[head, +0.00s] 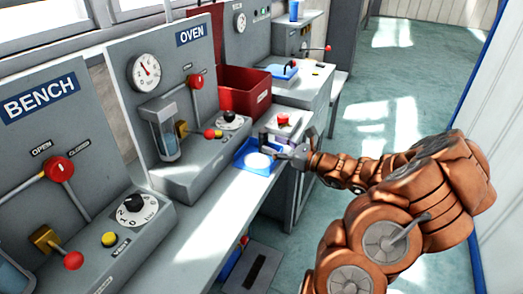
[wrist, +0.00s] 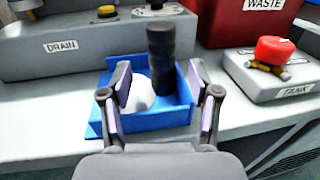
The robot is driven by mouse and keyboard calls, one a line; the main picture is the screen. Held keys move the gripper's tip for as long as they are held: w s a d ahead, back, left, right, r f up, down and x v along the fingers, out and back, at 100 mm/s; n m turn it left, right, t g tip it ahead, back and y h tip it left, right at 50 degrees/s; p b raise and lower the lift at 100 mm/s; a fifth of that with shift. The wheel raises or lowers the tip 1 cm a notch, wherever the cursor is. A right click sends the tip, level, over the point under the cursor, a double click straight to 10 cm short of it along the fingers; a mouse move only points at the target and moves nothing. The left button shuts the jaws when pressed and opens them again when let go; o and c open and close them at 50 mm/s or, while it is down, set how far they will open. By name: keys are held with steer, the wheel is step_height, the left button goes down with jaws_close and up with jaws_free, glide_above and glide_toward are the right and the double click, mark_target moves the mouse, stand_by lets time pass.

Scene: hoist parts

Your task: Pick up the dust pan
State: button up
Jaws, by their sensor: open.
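The blue dust pan (wrist: 150,119) lies on the grey bench top, below the panel marked DRAIN. A thick black handle (wrist: 160,55) stands upright from it, and a white rounded lump (wrist: 139,94) lies in it. In the head view the dust pan (head: 241,152) sits near the bench edge, partly hidden by my gripper (head: 276,149). In the wrist view my gripper (wrist: 160,78) is open and empty. Its fingers are spread to the left and right of the handle, with gaps on both sides. Whether a finger touches the pan's side wall, I cannot tell.
A red WASTE bin (head: 244,91) stands behind the pan. The oven panel (head: 190,70) rises at the back left. Bare bench top lies in front.

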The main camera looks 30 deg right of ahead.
mark_target(267, 142)
steer(key=shift+x, duration=2.4)
steer(key=shift+d, duration=0.1)
steer(key=shift+c, duration=0.2)
jaws_close()
